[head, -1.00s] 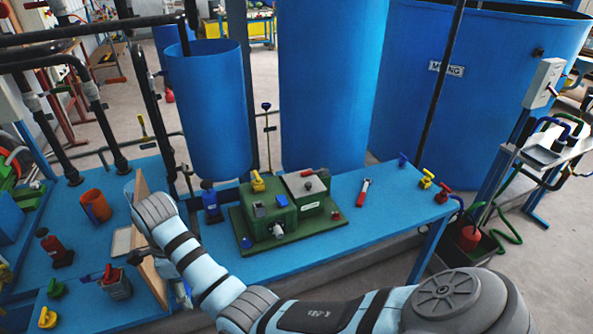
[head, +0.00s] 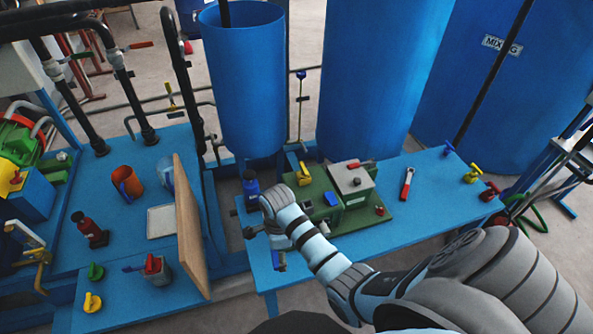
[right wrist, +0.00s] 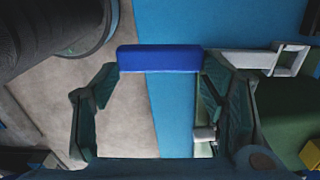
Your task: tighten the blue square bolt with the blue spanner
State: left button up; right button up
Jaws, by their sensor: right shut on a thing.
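My right gripper (right wrist: 158,110) is shut on the blue spanner (right wrist: 160,59). In the head view the arm comes in from the right and ends at the blue bench's front left edge, beside the green machine (head: 352,182). A small blue part, probably the spanner (head: 278,262), shows below the wrist there. My left gripper is out of view.
A red-handled tool (head: 407,183) lies on the bench (head: 430,187) right of the machine. A dark blue bottle (head: 251,188) stands left of the machine. An upright wooden board (head: 190,228) stands left of my gripper. Large blue tanks rise behind. The bench's right part is mostly clear.

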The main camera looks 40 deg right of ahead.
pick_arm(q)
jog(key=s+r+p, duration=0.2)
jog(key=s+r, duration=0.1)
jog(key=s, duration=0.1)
pick_arm(e)
jog(key=s+d, duration=0.5)
jog(key=s, duration=0.2)
jog(key=f+b, duration=0.3)
jog(key=w+f+b, duration=0.1)
jog(key=f, duration=0.1)
jog(key=shift+a+f, duration=0.25)
jog(key=shift+w+f+b, duration=0.15)
jog(key=shift+f+b, duration=0.2)
jog(key=shift+f, duration=0.05)
jog(key=shift+w+f, duration=0.15)
jog(key=shift+f, duration=0.05)
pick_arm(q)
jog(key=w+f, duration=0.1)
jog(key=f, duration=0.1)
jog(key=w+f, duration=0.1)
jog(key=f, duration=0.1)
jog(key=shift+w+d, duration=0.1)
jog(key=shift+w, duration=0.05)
pick_arm(e)
jog(key=shift+r, duration=0.1)
